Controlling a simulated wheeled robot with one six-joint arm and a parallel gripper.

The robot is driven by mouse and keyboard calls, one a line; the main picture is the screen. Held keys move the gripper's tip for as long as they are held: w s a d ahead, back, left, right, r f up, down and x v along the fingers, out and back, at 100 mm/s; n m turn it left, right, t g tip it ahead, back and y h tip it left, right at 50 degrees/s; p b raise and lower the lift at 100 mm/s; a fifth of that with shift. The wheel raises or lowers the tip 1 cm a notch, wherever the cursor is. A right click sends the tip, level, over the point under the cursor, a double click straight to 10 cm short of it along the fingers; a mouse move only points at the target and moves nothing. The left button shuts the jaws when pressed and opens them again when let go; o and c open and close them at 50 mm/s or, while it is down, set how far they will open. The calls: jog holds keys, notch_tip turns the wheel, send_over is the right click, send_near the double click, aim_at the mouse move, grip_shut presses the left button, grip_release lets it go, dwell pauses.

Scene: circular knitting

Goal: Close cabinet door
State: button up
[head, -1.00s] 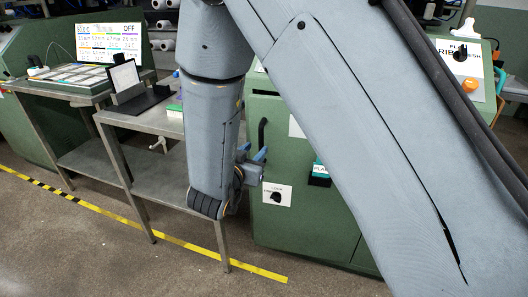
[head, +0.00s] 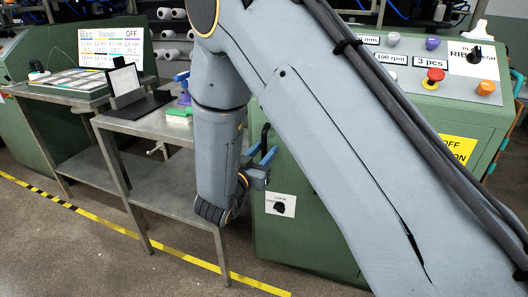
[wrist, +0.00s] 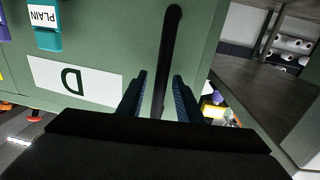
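The green cabinet door (head: 285,238) stands in the middle of the head view, partly hidden behind my arm. I cannot tell how far it stands open. Its black upright bar handle (head: 265,132) shows just above my gripper (head: 264,158). In the wrist view the handle (wrist: 170,55) runs between the two blue fingers of my gripper (wrist: 159,98), with a gap on each side. My gripper is open, with its fingers on both sides of the bar. The handle's lower end is hidden behind the gripper body.
A metal table (head: 148,125) with a tablet stand (head: 125,82) is left of the cabinet. A control panel (head: 420,70) with buttons is at the upper right. A teal PLAIN tag (wrist: 47,38) hangs on the green face. Yellow floor tape (head: 185,255) runs in front.

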jog(key=shift+c, duration=0.2)
grip_shut()
jog(key=shift+w, duration=0.1)
jog(key=w, duration=0.4)
jog(key=shift+w+d, duration=0.1)
jog(key=shift+d, duration=0.3)
jog(key=shift+o, duration=0.2)
grip_release()
jog(key=shift+s+a, duration=0.1)
jog(key=shift+s, duration=0.1)
jog(key=v, duration=0.7)
jog(key=shift+s, duration=0.25)
jog(key=shift+a, duration=0.15)
